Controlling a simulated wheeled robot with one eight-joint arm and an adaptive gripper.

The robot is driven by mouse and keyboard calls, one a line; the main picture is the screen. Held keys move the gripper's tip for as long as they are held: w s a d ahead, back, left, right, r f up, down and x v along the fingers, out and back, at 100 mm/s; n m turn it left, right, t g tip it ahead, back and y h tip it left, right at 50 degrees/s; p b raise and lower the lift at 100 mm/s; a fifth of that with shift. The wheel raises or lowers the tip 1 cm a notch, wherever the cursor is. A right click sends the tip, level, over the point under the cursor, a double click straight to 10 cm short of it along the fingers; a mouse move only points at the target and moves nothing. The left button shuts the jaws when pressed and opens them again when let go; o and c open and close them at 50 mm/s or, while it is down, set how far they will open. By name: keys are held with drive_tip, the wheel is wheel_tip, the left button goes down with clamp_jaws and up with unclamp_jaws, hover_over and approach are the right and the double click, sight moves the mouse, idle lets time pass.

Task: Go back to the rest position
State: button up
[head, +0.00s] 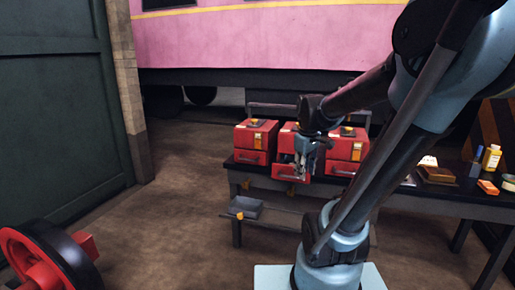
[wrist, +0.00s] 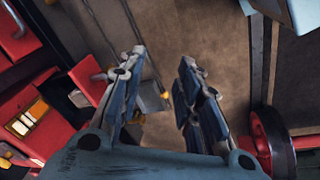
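My gripper (head: 299,170) is in front of the middle red drawer box (head: 287,137) on the bench, at the end of my extended arm. In the wrist view its two fingers (wrist: 162,62) stand apart with nothing between them; brown floor shows through the gap. The middle box's lower drawer (head: 290,172) appears pulled out, partly hidden behind the gripper. In the wrist view, red drawer fronts (wrist: 90,80) lie to the left of the fingers, apparently close to the left one.
Red boxes stand at left (head: 256,133) and right (head: 347,147) on the dark bench (head: 400,200). A grey tray (head: 246,207) sits on the lower shelf. Bottles and small items crowd the bench's right end. A red wheel (head: 35,262) is front left; open floor lies between.

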drive_tip(key=s+f+m, duration=0.3)
drive_tip(key=s+f, duration=0.1)
drive_tip(key=s, duration=0.3)
drive_tip(key=s+d+f+m, duration=0.1)
drive_tip(key=s+f+m, duration=0.3)
drive_tip(key=s, duration=0.3)
drive_tip(key=shift+s+d+f+m, duration=0.2)
drive_tip(key=shift+s+d+m, duration=0.05)
drive_tip(key=shift+m, duration=0.05)
drive_tip(key=shift+w+f, duration=0.2)
drive_tip(key=shift+w, duration=0.25)
drive_tip(key=shift+s, duration=0.1)
